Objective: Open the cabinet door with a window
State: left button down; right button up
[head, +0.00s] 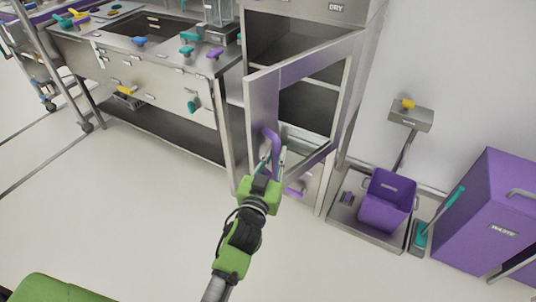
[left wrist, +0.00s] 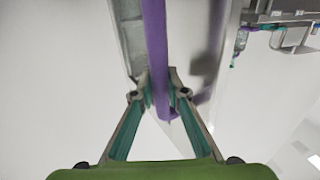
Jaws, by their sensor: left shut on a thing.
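The cabinet (head: 280,20) labelled DRY stands at top centre in the head view. Its windowed door (head: 261,98) stands ajar, swung out toward me, and shelves show behind it. The purple bar handle (head: 270,136) is on the door's left stile. My left gripper (head: 272,163) is shut on this handle near its lower part. In the left wrist view, the purple handle (left wrist: 157,50) runs down between the two fingertips of my left gripper (left wrist: 159,88), with the door's pale frame (left wrist: 128,30) behind. My right gripper is not in view.
A steel sink counter (head: 160,75) stands left of the cabinet. At right are a purple bucket (head: 386,203) on a low tray (head: 365,232), a teal-handled brush (head: 420,236) and a purple waste bin (head: 485,215). The floor (head: 130,220) in front is clear.

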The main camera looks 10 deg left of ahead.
pick_arm(q)
jog(key=shift+d+r, duration=0.15)
dwell(0.3)
jog(key=c, duration=2)
grip_release()
jog(key=shift+w, duration=0.1)
jog(key=s, duration=0.7)
jog(key=shift+s, duration=0.3)
